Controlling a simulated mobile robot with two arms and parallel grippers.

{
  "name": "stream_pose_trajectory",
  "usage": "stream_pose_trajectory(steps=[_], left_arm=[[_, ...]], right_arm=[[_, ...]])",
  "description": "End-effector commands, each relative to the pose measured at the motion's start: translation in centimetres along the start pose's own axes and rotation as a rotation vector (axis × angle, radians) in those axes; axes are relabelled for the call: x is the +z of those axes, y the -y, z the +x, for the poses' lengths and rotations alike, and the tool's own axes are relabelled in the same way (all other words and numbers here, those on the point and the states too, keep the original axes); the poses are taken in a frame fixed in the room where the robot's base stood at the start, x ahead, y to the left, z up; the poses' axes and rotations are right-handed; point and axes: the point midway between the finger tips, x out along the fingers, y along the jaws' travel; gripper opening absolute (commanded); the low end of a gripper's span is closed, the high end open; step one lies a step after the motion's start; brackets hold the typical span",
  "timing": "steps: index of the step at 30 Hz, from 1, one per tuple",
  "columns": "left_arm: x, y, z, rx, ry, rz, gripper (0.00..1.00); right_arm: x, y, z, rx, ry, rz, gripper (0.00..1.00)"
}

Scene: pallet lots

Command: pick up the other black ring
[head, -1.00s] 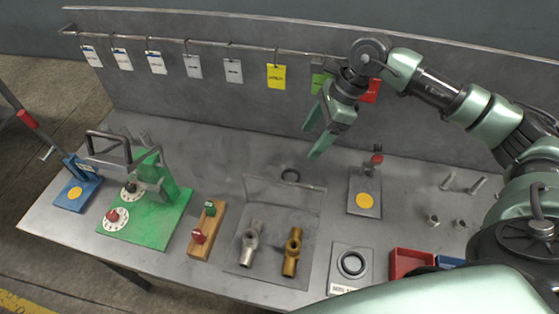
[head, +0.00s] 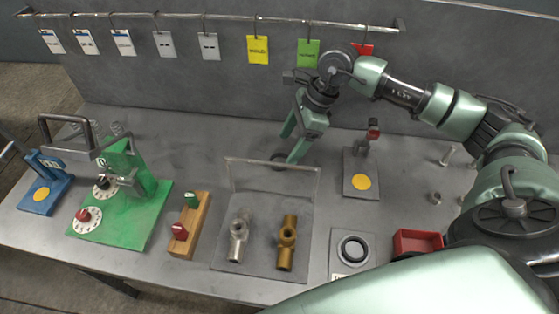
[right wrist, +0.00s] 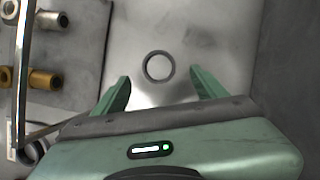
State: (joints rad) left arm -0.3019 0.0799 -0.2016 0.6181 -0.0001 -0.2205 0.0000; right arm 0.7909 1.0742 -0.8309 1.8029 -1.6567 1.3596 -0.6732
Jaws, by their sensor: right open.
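A loose black ring (head: 278,157) lies flat on the grey bench behind the clear-edged tray. It shows whole in the right wrist view (right wrist: 146,67), slightly beyond and between the fingertips. My right gripper (head: 289,150) is open and empty, just above the bench. Its two green fingers (right wrist: 160,77) stand apart on either side of the ring's near side, and one fingertip partly covers the ring in the head view. Another black ring (head: 341,249) sits on a labelled grey plate at the front. My left gripper is not in view.
The tray (head: 262,262) holds a silver and a brass fitting in front of the loose ring. A grey stand (head: 350,187) with a yellow disc and red-topped post is to its right. A red bin (head: 418,240) is farther right. The back panel (head: 200,85) carries hanging tags.

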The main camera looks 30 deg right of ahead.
Motion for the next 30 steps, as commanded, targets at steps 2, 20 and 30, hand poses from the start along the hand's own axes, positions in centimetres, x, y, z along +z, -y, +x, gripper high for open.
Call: stream_pose_trajectory(steps=[2, 20, 30], left_arm=[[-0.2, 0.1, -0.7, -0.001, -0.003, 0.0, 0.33], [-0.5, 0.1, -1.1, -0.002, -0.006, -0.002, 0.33], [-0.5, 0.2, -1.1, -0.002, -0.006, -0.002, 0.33]], right_arm=[[0.1, -0.2, 1.1, 0.005, -0.001, 0.001, 0.72], [0.0, -0.2, 4.3, 0.001, -0.001, 0.0, 0.42], [0.0, -0.2, 4.3, 0.0, 0.0, 0.0, 0.08]])
